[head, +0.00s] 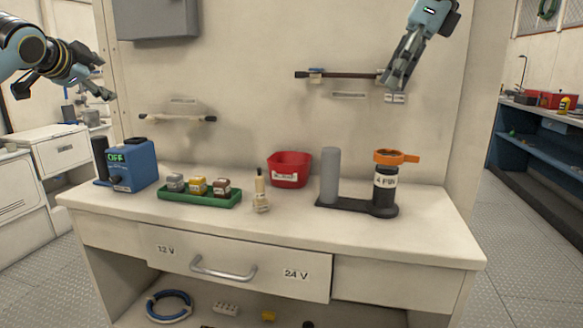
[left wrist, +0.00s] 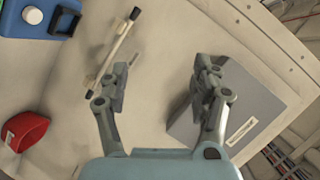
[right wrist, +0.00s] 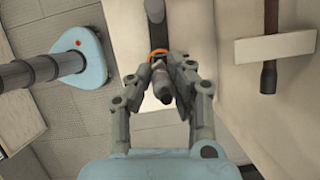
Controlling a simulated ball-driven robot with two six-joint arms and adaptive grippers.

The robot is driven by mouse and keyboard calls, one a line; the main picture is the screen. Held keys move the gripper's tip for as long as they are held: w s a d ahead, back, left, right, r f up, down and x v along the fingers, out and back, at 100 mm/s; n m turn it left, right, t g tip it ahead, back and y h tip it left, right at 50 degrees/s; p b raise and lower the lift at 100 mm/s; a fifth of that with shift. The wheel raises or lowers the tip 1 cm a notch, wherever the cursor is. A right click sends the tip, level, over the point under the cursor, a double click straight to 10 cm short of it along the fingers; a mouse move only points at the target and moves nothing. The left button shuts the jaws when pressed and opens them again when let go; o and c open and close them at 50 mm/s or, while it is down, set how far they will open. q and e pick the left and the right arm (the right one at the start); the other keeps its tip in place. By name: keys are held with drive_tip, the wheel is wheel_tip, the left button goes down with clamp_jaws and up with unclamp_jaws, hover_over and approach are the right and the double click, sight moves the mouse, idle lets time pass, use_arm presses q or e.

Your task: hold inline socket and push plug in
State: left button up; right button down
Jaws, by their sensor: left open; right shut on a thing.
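My right gripper (head: 392,84) is in front of the wall, high above the right part of the bench. In the right wrist view, it (right wrist: 170,72) is shut on a small dark grey cylindrical piece (right wrist: 163,82); I cannot tell whether this is the plug or the inline socket. A black cylinder labelled "4 PIN" (head: 385,195) stands upright on a dark base, with an orange ring and side lever (head: 395,157) on top. A grey post (head: 330,175) stands on the same base. My left gripper (head: 105,93) is open and empty at the upper left, also shown in the left wrist view (left wrist: 160,82).
A blue box reading "OFF" (head: 130,168), a green tray (head: 200,200) with three small blocks, a cream bottle-like item (head: 261,192) and a red bin (head: 289,169) stand on the bench. Dark (head: 345,74) and pale (head: 178,118) rods are on the wall. The bench front is clear.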

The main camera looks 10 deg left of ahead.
use_arm(q)
drive_tip(key=w+d+f+n+h, duration=0.1)
drive_tip(key=d+f+h, duration=0.25)
drive_tip(key=d, duration=0.75)
drive_tip(key=d+f+h, duration=0.2)
drive_tip(key=d+f, duration=0.2)
drive_tip(key=d, duration=0.7)
drive_tip(key=n+g+h, duration=0.1)
drive_tip(key=g+h, duration=0.1)
drive_tip(key=h, duration=0.4)
approach(324, 174)
use_arm(e)
drive_tip(key=shift+d, duration=0.1)
use_arm(q)
drive_tip(key=x, duration=1.2)
drive_tip(key=shift+w+d+f, duration=0.1)
drive_tip(key=shift+w, duration=0.05)
clamp_jaws()
